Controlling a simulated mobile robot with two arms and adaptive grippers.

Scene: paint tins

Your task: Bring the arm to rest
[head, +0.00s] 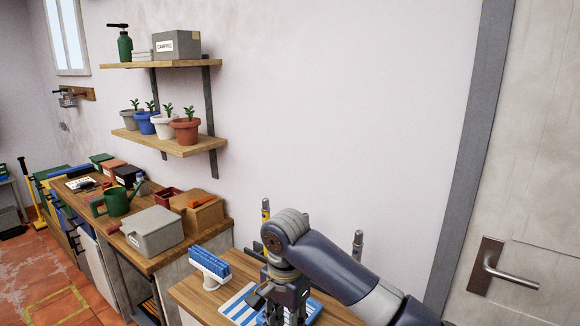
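My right arm comes in from the lower right. Its gripper (272,306) points down over a small wooden table at the bottom of the head view, above or beside a blue and white striped cloth (238,305). The fingertips are partly cut off by the lower frame edge and covered by the gripper body, so I cannot tell whether they are apart or hold anything. My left gripper is not in view. I see no paint tins that I can make out.
A white holder with blue items (210,267) stands left of my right gripper on the wooden table (187,294). A workbench with a grey box (152,232) and a green watering can (116,199) is further left. Shelves hold potted plants (185,126). A door (530,180) is at right.

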